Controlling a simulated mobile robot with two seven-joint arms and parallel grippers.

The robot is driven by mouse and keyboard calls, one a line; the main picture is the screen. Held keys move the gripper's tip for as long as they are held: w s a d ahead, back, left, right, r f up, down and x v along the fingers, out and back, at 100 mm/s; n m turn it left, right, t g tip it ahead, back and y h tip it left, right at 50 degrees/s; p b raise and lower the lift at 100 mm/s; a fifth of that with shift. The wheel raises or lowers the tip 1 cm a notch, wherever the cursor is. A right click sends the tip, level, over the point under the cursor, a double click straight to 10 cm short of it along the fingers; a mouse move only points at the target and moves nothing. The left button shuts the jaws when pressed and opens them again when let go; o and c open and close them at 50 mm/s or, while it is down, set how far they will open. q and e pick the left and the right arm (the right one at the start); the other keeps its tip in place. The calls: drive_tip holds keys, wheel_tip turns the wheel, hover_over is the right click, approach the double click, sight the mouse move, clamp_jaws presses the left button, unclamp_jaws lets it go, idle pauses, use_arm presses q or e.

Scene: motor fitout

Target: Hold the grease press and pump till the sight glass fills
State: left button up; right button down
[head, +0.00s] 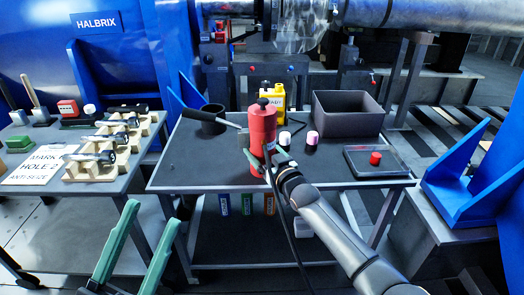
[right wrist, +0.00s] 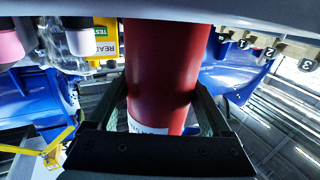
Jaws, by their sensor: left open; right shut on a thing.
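The grease press (head: 262,125) is a red upright cylinder with a black cap, standing at or just above the middle of the dark-topped cart. A grey lever (head: 222,119) sticks out from it to the left. My right gripper (head: 268,160) is shut around its lower body; in the right wrist view the red cylinder (right wrist: 165,60) sits between the two fingers (right wrist: 162,105). My left gripper (head: 154,214) has green fingers, is open and empty, and is in front of the cart, apart from the press. I cannot make out the sight glass for certain.
A side table (head: 125,180) on the left holds wooden blocks. The cart's left front is clear.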

unclamp_jaws()
drive_tip(key=shift+s, duration=0.15)
